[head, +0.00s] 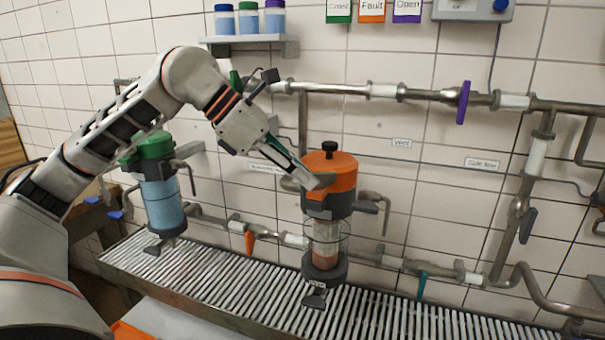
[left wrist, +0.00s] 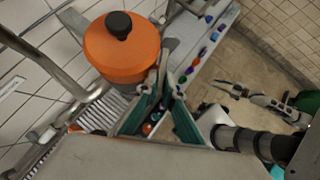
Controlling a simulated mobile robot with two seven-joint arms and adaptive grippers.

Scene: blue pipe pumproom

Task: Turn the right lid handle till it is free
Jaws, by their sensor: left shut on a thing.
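The right vessel's orange lid (head: 330,172) has a black knob on top and sits on a clear cylinder (head: 326,240) with reddish content. The lid also shows in the left wrist view (left wrist: 122,48). My left gripper (head: 310,182) reaches down from the upper left to the lid's left side. It is shut on the grey lid handle there; the fingers hide most of that handle. In the left wrist view its green-sided fingers (left wrist: 160,90) come together beside the lid. My right gripper (left wrist: 228,90) is small at the right of that view; its jaws cannot be made out.
A green-lidded vessel (head: 160,185) with blue liquid stands at the left. Pipes with a purple valve handle (head: 463,102) run along the tiled wall. A slatted grate (head: 220,278) lies below. A shelf (head: 250,46) holds small jars.

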